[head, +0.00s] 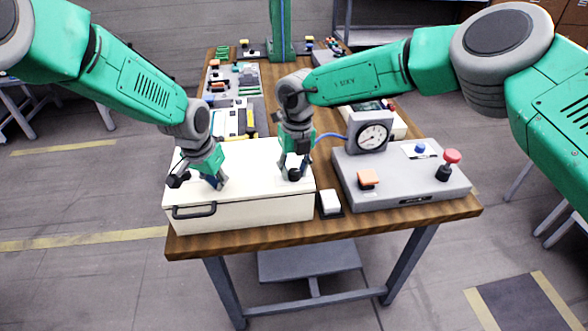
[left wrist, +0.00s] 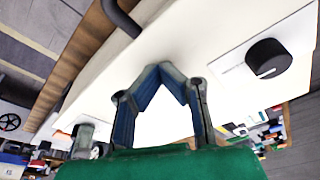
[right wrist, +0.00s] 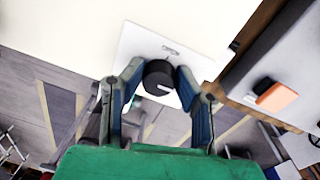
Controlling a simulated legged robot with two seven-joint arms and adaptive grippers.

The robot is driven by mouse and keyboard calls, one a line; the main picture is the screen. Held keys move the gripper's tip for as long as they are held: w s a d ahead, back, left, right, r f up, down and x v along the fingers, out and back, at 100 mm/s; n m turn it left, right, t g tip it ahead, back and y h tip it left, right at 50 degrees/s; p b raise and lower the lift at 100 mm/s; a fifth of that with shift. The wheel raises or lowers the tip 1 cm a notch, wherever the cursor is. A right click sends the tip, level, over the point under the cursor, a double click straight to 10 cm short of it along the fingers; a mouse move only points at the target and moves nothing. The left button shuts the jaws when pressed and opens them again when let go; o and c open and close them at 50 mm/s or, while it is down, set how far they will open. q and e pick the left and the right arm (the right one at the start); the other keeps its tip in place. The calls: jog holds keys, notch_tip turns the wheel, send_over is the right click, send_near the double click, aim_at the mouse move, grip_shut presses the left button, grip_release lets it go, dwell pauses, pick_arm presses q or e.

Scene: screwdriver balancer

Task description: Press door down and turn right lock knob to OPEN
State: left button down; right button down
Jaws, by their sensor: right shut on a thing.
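The door is the white top of a box (head: 248,150), lying flat with a dark handle (head: 194,211) on its front side. The right lock knob (right wrist: 158,74) is black and round, on a pale plate (right wrist: 135,47). My right gripper (head: 297,173) has its fingers on both sides of this knob; the white pointer line faces lower right in the right wrist view. My left gripper (head: 214,184) points down at the door's left part with its fingertips together, seemingly touching it, and holds nothing. The left lock knob (left wrist: 268,58) stands beside it, free. The plate's lettering is unreadable.
A grey control box (head: 400,180) with a gauge (head: 372,136), an orange switch (head: 367,178) and a red button (head: 451,157) stands right of the white box. A small white switch (head: 330,202) sits between them. Tools and parts lie behind on the wooden table (head: 240,240).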

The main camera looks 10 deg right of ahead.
pick_arm(q)
jog(key=shift+s+f, duration=0.2)
pick_arm(e)
jog(key=n, duration=0.4)
jog(key=shift+n, duration=0.3)
jog(key=n, duration=0.4)
jog(key=shift+a+n, duration=0.1)
jog(key=shift+n, duration=0.2)
pick_arm(q)
jog(key=shift+a, duration=0.1)
pick_arm(e)
jog(key=n, duration=0.4)
jog(key=shift+n, duration=0.3)
jog(key=shift+n+h, duration=0.4)
jog(key=shift+n, duration=1.7)
jog(key=c, duration=1.3)
grip_release()
jog(key=shift+o, duration=0.4)
